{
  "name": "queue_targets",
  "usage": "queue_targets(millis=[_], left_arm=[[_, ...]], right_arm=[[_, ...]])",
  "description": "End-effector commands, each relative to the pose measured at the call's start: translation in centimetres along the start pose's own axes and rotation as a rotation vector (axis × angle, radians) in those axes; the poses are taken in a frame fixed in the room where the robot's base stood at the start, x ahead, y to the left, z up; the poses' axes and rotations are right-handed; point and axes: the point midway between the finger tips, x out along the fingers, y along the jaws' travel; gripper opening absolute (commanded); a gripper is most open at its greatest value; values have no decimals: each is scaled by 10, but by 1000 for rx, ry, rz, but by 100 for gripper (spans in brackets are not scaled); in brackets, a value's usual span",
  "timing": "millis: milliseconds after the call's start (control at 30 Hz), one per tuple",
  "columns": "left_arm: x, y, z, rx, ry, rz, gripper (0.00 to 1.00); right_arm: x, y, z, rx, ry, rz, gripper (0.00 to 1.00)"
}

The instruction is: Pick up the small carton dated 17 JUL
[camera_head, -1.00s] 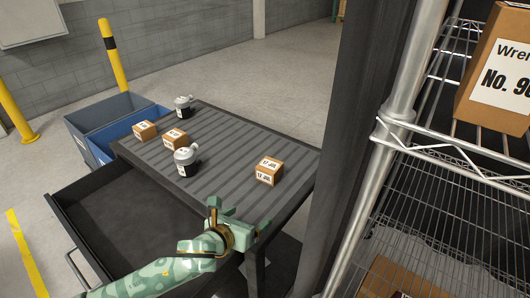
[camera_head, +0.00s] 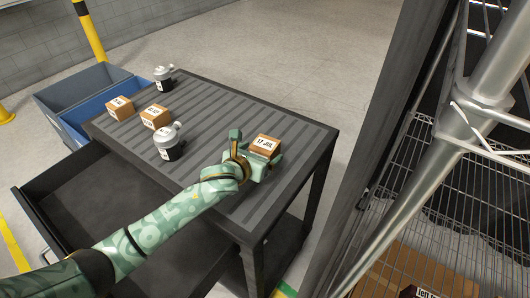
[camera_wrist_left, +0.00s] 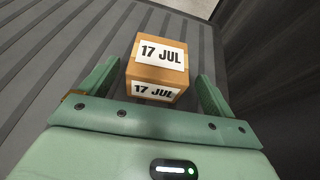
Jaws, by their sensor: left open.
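The small carton dated 17 JUL (camera_head: 265,146) is a brown box with white labels, standing on the ribbed dark table top (camera_head: 215,120) near its right end. In the left wrist view the carton (camera_wrist_left: 157,67) shows 17 JUL on its top and on its near side. My left gripper (camera_head: 258,157) is open at the carton. My right gripper is not in view.
Two other small cartons (camera_head: 120,108) (camera_head: 156,117) and two white-and-black canisters (camera_head: 163,78) (camera_head: 169,141) stand on the table's left part. An open drawer (camera_head: 90,195) juts from the near side. Blue bins (camera_head: 88,105) stand left. A wire rack (camera_head: 440,190) stands right.

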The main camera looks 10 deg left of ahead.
Motion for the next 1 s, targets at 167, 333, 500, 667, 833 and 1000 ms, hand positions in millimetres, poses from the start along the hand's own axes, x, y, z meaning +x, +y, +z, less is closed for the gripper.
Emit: queue_targets(millis=[167, 333, 500, 667, 833, 1000], left_arm=[[30, 3, 0, -4, 1, 1, 89], [49, 3, 2, -1, 1, 0, 89], [50, 4, 4, 1, 0, 0, 89], [49, 4, 4, 1, 0, 0, 64], [49, 4, 5, 1, -2, 0, 32], [49, 4, 5, 1, -1, 0, 32]], right_arm=[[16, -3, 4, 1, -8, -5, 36], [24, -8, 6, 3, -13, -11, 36], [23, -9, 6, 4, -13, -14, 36], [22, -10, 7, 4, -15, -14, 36], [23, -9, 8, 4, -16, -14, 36], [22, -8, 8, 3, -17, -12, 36]])
